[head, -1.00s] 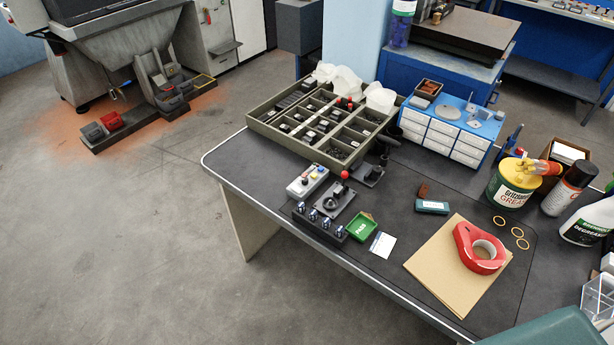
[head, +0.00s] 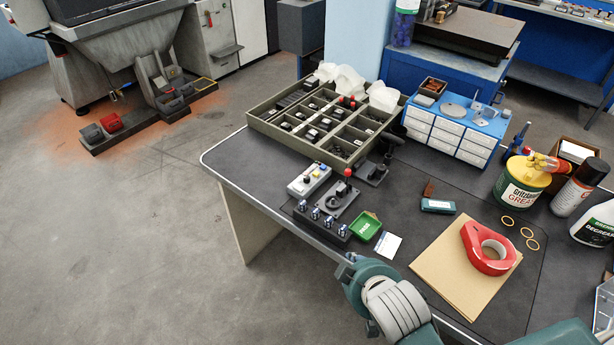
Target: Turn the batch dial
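No label reading "batch" can be made out. On the bench's left front corner, a black block (head: 322,222) carries a row of several knobs with pale blue-white faces. Behind it, a grey plate (head: 341,200) carries a round dark part and a lever with a red ball (head: 348,172). A light grey box (head: 309,180) with small coloured buttons is just left of the plate. Which of these is the batch dial I cannot tell. A teal and white arm link of mine is at the bottom, below the block and apart from it. Neither gripper's fingers show.
A green tray (head: 365,227) and a white card (head: 388,245) lie right of the knob block. A divided parts tray (head: 262,128) stands behind. Open floor is left of the bench.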

